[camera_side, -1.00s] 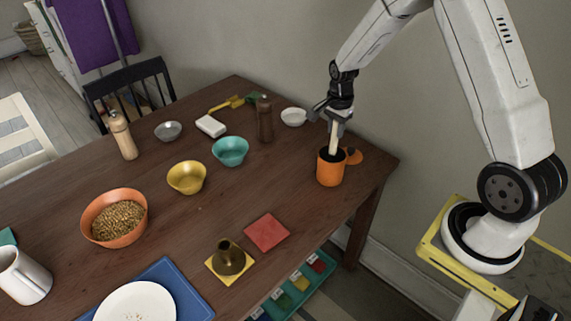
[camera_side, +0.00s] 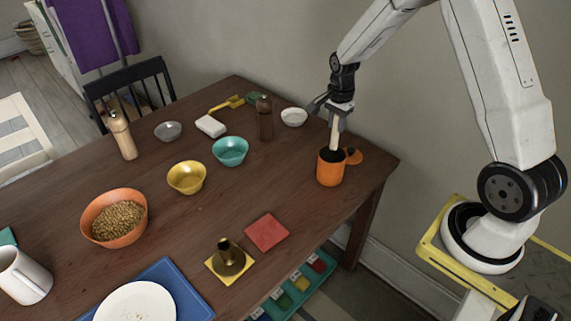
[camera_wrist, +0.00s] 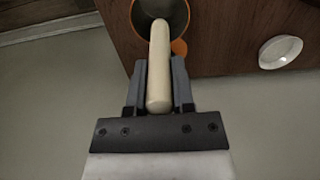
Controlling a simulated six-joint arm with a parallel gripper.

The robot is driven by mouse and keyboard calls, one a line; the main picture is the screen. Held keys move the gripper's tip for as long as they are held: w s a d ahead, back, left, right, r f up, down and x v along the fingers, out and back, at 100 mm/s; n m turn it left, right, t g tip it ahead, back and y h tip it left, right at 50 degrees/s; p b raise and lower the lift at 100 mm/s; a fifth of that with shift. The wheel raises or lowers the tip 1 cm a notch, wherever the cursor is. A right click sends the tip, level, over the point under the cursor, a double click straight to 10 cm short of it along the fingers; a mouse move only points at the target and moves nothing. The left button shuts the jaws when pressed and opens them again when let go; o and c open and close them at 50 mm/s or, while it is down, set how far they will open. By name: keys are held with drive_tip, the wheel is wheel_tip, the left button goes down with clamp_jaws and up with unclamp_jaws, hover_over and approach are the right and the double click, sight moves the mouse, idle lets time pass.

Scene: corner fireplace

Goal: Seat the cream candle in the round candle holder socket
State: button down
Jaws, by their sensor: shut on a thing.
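The cream candle (camera_side: 334,134) is upright between the fingers of my gripper (camera_side: 340,110), which is shut on its upper part. Its lower end is at the mouth of an orange cup (camera_side: 330,170); how far inside it is, I cannot tell. In the wrist view the candle (camera_wrist: 159,65) runs from the fingers (camera_wrist: 159,85) to the dark inside of the cup (camera_wrist: 140,12). The round candle holder, a dark brass piece with an upright socket (camera_side: 228,255), stands on a yellow square (camera_side: 215,267) near the table's front edge. Its socket looks empty.
A red square (camera_side: 266,232) lies between cup and holder. Teal (camera_side: 230,151), yellow (camera_side: 187,177) and grain-filled orange bowls (camera_side: 98,218) stand left. A dark brown mill (camera_side: 265,120) and white bowl (camera_side: 293,117) stand behind the cup. A plate (camera_side: 140,302) lies on a blue mat (camera_side: 190,300).

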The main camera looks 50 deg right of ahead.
drive_tip(key=shift+r, duration=0.35)
drive_tip(key=s+a+r+n, duration=0.3)
drive_tip(key=a, duration=1.1)
drive_tip(key=s+a+r+n, duration=0.2)
drive_tip(key=s+a+n, duration=0.1)
drive_tip(key=a, duration=1.1)
drive_tip(key=s+a+r+n, duration=0.1)
drive_tip(key=s+a+n, duration=0.2)
drive_tip(key=s+a, duration=0.4)
drive_tip(key=shift+s+r, duration=0.15)
drive_tip(key=shift+r, duration=0.05)
drive_tip(key=w+a+f, duration=0.5)
drive_tip(key=w+f, duration=0.4)
drive_tip(key=w, duration=0.3)
drive_tip(key=shift+a+f, duration=0.15)
drive_tip(key=shift+a, duration=0.25)
